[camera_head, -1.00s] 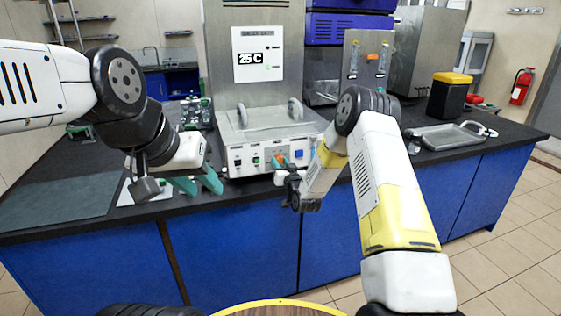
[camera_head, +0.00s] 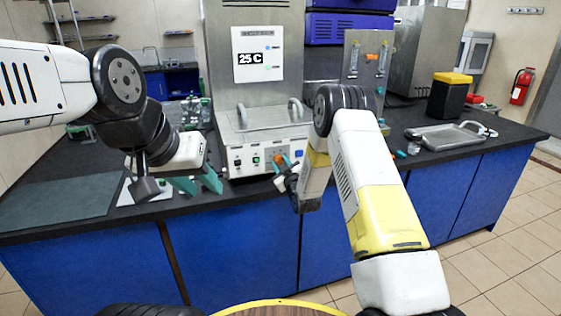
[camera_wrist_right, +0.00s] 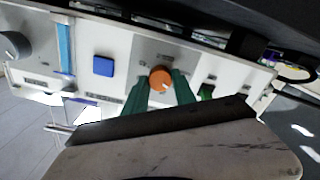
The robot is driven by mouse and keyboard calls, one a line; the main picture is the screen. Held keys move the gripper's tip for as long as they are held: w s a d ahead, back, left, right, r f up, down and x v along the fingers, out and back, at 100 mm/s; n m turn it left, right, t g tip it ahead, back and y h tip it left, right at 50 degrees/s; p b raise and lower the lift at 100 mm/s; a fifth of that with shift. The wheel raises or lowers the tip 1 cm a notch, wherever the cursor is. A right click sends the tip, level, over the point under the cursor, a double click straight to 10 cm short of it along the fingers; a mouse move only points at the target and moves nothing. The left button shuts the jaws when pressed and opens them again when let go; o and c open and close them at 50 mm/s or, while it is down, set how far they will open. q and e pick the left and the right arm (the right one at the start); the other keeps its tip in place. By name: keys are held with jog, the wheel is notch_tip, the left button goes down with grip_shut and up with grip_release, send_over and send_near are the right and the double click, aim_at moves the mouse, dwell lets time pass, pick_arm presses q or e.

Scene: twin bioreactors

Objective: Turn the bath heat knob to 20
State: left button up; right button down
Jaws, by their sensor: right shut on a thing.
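The bath unit (camera_head: 262,130) stands on the black bench, its white control panel (camera_head: 235,160) facing me.
A blue button (camera_wrist_right: 103,66), a grey knob (camera_wrist_right: 12,45) and a green switch (camera_wrist_right: 207,90) share the panel. A metal tray (camera_head: 445,136) and a yellow-lidded black bin (camera_head: 450,96) stand to the right. A dark mat (camera_head: 60,200) lies at the left.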

jog(key=shift+n, duration=0.6)
jog(key=c, duration=1)
grip_release()
jog(key=v, duration=0.7)
jog(key=shift+s+d, duration=0.1)
jog(key=shift+s, duration=0.25)
